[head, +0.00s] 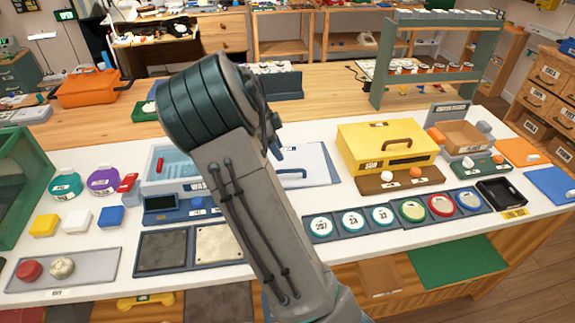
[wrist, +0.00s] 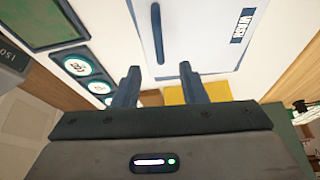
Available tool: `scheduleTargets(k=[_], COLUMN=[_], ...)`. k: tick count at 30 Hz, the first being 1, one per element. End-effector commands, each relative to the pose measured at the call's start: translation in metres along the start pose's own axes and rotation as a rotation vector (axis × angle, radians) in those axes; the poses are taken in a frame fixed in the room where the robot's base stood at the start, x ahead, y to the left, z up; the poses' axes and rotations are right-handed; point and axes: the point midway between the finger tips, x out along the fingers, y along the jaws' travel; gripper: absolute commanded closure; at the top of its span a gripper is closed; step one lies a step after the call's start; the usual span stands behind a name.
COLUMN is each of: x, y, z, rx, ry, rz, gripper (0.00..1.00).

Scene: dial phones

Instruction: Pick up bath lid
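A flat white lid-like panel with blue edging and a dark blue bar handle lies on the white counter, partly hidden by my arm in the head view (head: 310,163); I take it to be the bath lid. In the wrist view the panel (wrist: 205,35) fills the top middle, with its handle (wrist: 157,35) and a dark label. My gripper (wrist: 160,78) is open and empty. Its fingers are apart, and the handle lies ahead between their lines, not visibly touched. In the head view my arm hides most of the gripper.
A yellow case (head: 385,147) stands right of the panel. Round dials (head: 352,222) line the counter front. A blue device with a red lever (head: 178,172) stands left of my arm. A green rack (head: 440,55) rises behind. Some bare white counter shows around the panel.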

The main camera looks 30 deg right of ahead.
Motion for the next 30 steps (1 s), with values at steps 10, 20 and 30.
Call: scheduleTargets(k=[10, 20, 30], x=[0.038, 0.082, 0.087], y=[0.001, 0.002, 0.002], z=[0.0, 0.001, 0.002], rx=[-0.003, -0.003, -0.003], ry=[0.0, 0.0, -0.001], rz=[0.001, 0.002, -0.001], gripper=[0.62, 0.62, 0.73])
